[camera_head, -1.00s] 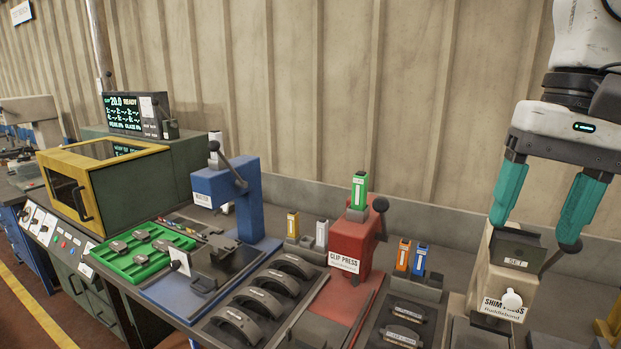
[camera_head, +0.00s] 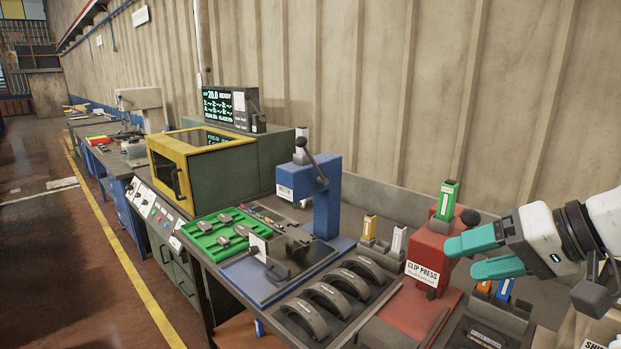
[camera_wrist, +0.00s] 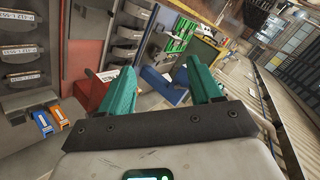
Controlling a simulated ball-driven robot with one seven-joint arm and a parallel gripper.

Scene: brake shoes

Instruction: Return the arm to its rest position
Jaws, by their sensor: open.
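My gripper (camera_head: 478,257) has teal fingers and a white body, and shows at the right of the head view. Its fingers are spread apart, point left and hold nothing. They overlap the front of the red clip press (camera_head: 428,274) in the picture; I cannot tell how near they are to it. In the wrist view my gripper (camera_wrist: 158,92) shows both teal fingers apart with no part between them. The red press (camera_wrist: 98,92) is partly hidden behind the left finger there.
The bench holds a blue press (camera_head: 327,195), a green tray (camera_head: 208,243) with several pads, a rack of curved brake shoes (camera_head: 325,302), and a yellow-fronted oven (camera_head: 172,172). Orange and blue cartridges (camera_head: 503,290) stand below my gripper. Open floor (camera_head: 60,230) lies at the left.

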